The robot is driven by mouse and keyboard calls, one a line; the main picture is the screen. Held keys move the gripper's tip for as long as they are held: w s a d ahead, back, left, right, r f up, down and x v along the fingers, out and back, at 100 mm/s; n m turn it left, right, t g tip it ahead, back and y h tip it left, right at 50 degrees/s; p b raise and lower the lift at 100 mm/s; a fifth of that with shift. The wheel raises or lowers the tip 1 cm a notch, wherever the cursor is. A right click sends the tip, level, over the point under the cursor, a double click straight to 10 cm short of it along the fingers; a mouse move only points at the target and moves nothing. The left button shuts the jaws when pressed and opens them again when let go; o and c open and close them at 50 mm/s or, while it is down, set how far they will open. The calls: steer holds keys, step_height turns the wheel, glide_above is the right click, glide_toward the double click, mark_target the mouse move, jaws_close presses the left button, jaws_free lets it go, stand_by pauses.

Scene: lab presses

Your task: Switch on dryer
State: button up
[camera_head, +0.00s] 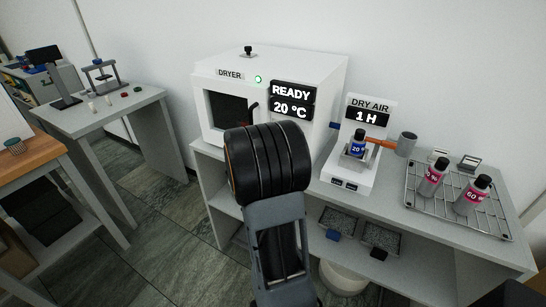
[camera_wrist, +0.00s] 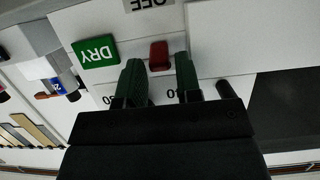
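The dryer (camera_head: 310,68) is a white box on the grey bench, with a "DRYER" label, a lit green lamp (camera_head: 258,79) and a display (camera_head: 292,101) reading "READY 20 °C". In the wrist view, its white panel appears upside down, with a green "DRY" block (camera_wrist: 95,52), a red switch or knob (camera_wrist: 159,55) and an "OFF" label (camera_wrist: 149,4). My gripper (camera_wrist: 160,72) is open, its two dark green fingers on either side of the red part. I cannot tell whether they touch it. In the head view, my arm hides the gripper and this panel area.
Right of the dryer stands a "DRY AIR 1 H" unit (camera_head: 345,178) holding a blue-labelled bottle (camera_head: 358,144). Further right, a wire rack (camera_head: 451,219) carries two pink-labelled bottles. A side table (camera_head: 75,122) stands at left, with open floor between it and the bench.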

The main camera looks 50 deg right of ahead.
steer(key=p+v, duration=0.1)
steer(key=v, duration=1.2)
steer(key=shift+p, duration=0.4)
